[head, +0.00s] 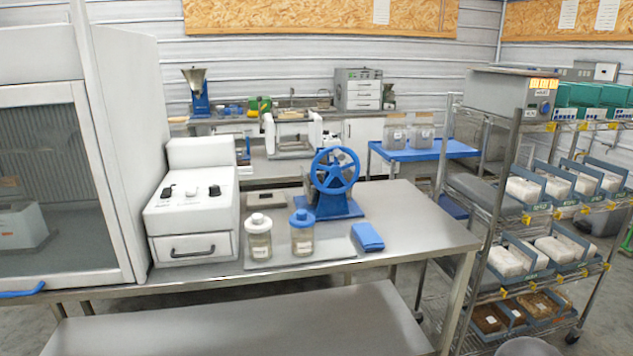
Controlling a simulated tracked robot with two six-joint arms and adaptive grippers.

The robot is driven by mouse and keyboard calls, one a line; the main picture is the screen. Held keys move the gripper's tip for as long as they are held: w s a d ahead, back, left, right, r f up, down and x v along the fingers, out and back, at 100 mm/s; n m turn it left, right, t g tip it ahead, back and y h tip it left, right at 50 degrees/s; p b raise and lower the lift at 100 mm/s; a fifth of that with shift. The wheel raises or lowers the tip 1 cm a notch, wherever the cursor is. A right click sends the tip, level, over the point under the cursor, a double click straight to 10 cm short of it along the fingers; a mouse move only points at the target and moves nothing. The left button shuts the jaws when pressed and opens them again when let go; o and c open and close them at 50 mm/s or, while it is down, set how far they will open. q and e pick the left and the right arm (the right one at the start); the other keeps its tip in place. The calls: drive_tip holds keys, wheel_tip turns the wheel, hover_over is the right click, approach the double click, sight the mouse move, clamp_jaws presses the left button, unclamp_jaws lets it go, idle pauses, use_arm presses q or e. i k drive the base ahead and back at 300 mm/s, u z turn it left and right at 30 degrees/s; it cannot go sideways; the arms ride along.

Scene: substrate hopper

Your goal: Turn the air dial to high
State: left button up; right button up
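A white machine (193,225) with a drawer stands on the metal table beside the glass-fronted cabinet. Neither of my grippers is in view.
On the metal table (415,225) are a white-lidded jar (258,237), a blue-lidded jar (302,233), a blue hand-wheel device (335,185) and a blue folded item (367,237). The cabinet (140,150) fills the left. The table's front right is clear.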

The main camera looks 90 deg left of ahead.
sight(215, 190)
drive_tip(key=z, duration=0.3)
drive_tip(key=i, duration=0.55)
drive_tip(key=u, duration=2.25)
drive_tip(key=i, duration=0.3)
drive_tip(key=u, duration=2.9)
drive_tip(key=i, duration=1.15)
drive_tip(key=z, duration=0.7)
